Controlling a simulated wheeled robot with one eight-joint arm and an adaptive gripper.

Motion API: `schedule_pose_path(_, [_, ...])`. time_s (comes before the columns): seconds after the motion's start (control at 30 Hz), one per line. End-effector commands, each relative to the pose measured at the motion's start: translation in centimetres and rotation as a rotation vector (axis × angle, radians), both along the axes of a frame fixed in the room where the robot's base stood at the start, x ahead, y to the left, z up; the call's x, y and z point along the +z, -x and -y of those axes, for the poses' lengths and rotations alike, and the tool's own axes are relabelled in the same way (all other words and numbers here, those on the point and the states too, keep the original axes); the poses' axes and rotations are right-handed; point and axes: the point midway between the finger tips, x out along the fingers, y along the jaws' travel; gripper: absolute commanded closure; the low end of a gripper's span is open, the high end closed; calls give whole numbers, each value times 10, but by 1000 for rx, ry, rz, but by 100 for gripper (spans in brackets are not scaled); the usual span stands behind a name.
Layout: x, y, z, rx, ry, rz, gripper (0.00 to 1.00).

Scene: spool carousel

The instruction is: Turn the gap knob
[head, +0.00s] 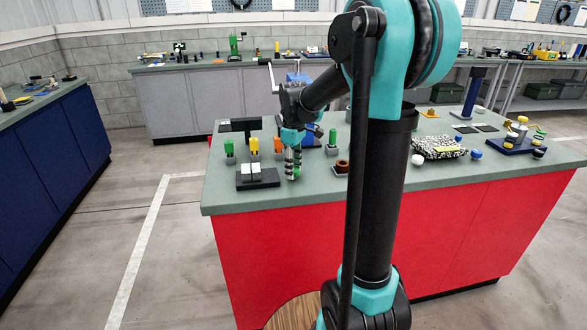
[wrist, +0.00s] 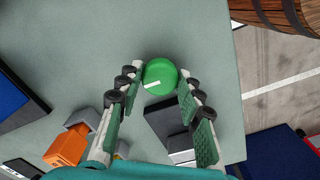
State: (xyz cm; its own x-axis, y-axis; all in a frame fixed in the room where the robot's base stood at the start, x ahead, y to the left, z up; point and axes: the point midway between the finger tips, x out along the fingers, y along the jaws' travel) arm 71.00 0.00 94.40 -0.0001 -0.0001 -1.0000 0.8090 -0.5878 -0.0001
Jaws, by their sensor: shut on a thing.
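A round green knob (wrist: 160,77) with a white line across its face shows in the wrist view. The line is nearly level, slightly raised at its right end. My gripper (wrist: 161,73) has its two fingers on either side of the knob, with their tips against it. In the head view my gripper (head: 293,177) points down at the front part of the red bench's green top. The knob is hidden there behind the fingers. A black stand (head: 247,185) with two white blocks (head: 250,171) is just left of my gripper. The stand also shows in the wrist view (wrist: 165,118).
On the red bench (head: 250,250), green, yellow and orange pieces in grey holders stand close left and behind. An orange piece (wrist: 66,147) is near the fingers. A wooden barrel (wrist: 283,12) stands beyond the bench edge.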

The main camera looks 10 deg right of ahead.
Motion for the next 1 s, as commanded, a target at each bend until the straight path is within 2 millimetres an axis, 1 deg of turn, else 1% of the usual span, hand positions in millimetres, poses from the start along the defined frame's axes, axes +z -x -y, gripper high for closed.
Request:
schedule_pose_path(0.27, [0, 0, 0, -168, 0, 0, 93])
schedule_pose_path(0.7, [0, 0, 0, -530, 0, 0, 93])
schedule_pose_path(1.0, [0, 0, 0, -689, 0, 0, 93])
